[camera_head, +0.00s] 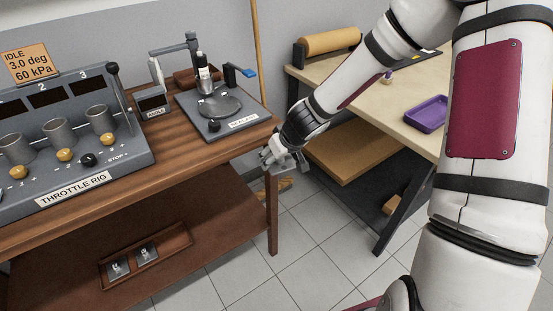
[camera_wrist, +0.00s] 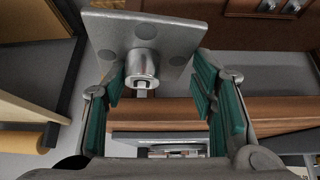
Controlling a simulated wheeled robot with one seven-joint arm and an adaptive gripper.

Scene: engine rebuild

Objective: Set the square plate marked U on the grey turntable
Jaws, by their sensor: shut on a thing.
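My gripper (camera_head: 284,158) is shut on a square grey metal plate (camera_wrist: 178,35). It hangs just off the right front corner of the wooden bench. In the wrist view the plate has a round knob (camera_wrist: 143,68) and dark discs on the face towards me, and the green finger pads (camera_wrist: 160,92) are at the knob. Whether they touch it is hard to tell. I cannot see a letter on this plate. The round grey turntable (camera_head: 219,106) is on a grey base on the bench, left of and above my gripper, with nothing lying on it.
A black post and blue-handled lever (camera_head: 240,71) stand behind the turntable. The throttle rig (camera_head: 65,140) fills the bench's left. A tray (camera_head: 177,256) with two small marked plates (camera_head: 132,259) sits on the lower shelf. A second table (camera_head: 400,110) with a purple tray (camera_head: 428,114) stands right.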

